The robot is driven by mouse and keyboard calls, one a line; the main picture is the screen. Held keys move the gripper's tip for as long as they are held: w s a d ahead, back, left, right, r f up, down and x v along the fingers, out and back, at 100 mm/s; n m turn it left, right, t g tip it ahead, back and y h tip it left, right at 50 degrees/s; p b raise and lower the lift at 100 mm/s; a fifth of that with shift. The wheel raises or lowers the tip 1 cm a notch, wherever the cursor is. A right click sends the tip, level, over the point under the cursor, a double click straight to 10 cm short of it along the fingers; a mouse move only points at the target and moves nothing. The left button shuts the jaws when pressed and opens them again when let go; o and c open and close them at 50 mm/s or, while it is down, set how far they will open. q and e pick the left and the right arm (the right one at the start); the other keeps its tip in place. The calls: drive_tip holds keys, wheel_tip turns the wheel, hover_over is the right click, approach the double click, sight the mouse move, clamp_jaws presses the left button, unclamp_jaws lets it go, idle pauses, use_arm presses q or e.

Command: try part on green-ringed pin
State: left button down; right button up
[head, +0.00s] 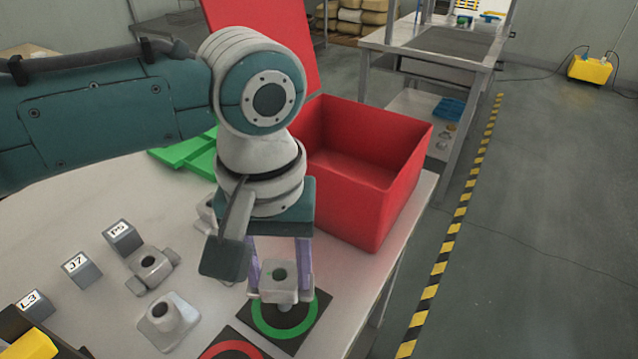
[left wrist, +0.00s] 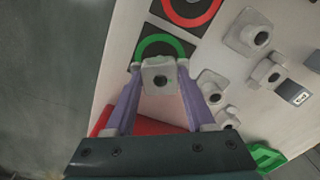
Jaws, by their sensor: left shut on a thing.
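My left gripper (head: 279,290) comes down over the table with its two purple fingers shut on a grey part (head: 280,275) that has a round hole in its top. The part is in front of the black plate with the green ring (head: 263,328), near its far edge in the head view. In the left wrist view, the held part (left wrist: 158,84) sits between the fingertips (left wrist: 160,72) and overlaps the green ring (left wrist: 160,39). My right gripper is not in view.
A plate with a red ring (head: 233,344) lies next to the green one. Grey parts (head: 168,321) and (head: 152,267) similar parts stand to the left, near labelled blocks (head: 82,269). A red box (head: 375,200) stands behind my gripper, with a green tray (head: 185,152) to its left.

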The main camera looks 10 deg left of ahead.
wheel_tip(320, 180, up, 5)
drive_tip(key=p, duration=0.5)
